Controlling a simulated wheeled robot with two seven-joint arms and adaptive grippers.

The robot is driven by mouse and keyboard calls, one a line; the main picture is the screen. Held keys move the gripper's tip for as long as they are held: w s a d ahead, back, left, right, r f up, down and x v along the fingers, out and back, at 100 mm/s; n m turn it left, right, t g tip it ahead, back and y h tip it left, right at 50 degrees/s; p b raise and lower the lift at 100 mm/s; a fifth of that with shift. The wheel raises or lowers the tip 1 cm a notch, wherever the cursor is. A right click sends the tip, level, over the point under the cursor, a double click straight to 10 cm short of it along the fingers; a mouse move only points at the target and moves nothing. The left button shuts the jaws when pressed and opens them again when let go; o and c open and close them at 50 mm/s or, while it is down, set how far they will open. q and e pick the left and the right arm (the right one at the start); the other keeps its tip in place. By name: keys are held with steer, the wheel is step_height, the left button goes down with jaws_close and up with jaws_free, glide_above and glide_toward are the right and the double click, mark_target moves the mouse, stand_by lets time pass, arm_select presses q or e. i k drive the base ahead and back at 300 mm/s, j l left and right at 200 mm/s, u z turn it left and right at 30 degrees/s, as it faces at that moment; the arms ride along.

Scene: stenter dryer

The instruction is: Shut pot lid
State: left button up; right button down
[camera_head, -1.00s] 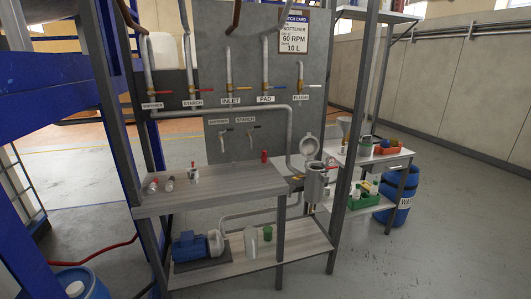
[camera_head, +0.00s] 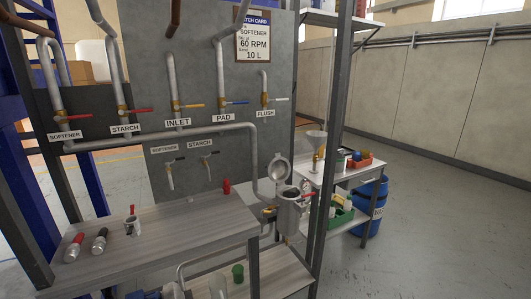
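A red-handled part (camera_head: 309,195) sticks out to the right at the pot's rim. Neither of my grippers is in view.
The grey workbench (camera_head: 185,228) carries two cylindrical fittings, a small cup and a red item (camera_head: 227,186). Dark upright posts (camera_head: 328,150) stand close to the pot. A side table (camera_head: 330,174) and blue barrels (camera_head: 371,207) stand beyond; open floor lies to the right.

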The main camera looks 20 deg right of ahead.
mark_target(278, 169)
steer(key=i, duration=1.1)
steer(key=u, duration=0.25)
